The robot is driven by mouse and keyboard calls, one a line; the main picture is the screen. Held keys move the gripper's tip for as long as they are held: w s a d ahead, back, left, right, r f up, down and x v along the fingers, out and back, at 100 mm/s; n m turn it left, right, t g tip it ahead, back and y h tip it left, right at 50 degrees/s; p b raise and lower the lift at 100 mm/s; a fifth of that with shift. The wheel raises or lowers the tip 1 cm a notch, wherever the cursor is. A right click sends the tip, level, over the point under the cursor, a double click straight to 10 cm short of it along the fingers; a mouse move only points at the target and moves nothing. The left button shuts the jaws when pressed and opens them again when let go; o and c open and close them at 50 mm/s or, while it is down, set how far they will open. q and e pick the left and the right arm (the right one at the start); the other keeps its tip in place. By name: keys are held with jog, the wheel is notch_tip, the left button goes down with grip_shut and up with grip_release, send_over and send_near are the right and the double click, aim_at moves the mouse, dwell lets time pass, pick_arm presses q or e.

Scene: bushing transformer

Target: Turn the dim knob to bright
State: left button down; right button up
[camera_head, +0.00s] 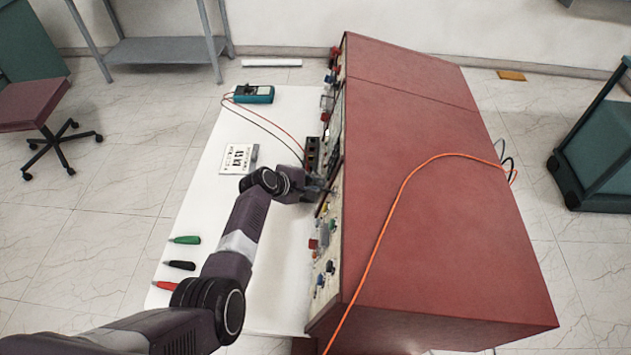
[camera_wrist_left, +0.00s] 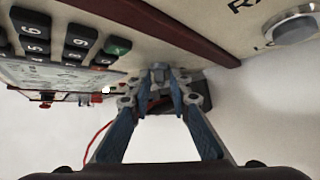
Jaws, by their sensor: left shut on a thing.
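My left gripper (camera_head: 316,190) reaches in from the left to the front panel of the red cabinet (camera_head: 420,190). In the left wrist view my left gripper (camera_wrist_left: 160,85) has its fingertips drawn together at the panel, shut on a small grey knob, which the tips mostly cover. No dim or bright label is readable there, so I cannot read the knob's setting. A round silver knob (camera_wrist_left: 296,28) sits apart at the upper right of the wrist view. My right gripper is not in view.
A black keypad (camera_wrist_left: 75,42) is left of the fingers. The white table (camera_head: 195,215) holds a teal multimeter (camera_head: 253,94), a white card (camera_head: 238,158) and coloured probes (camera_head: 184,240). A dark box (camera_head: 312,152) stands by the panel. An orange cable (camera_head: 405,185) crosses the cabinet top.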

pick_arm(q)
jog(key=shift+t, duration=0.3)
dwell(0.4)
jog(key=c, duration=2)
grip_release()
jog(key=shift+v, duration=6)
jog(key=shift+a+f, duration=0.1)
jog(key=shift+f, duration=0.05)
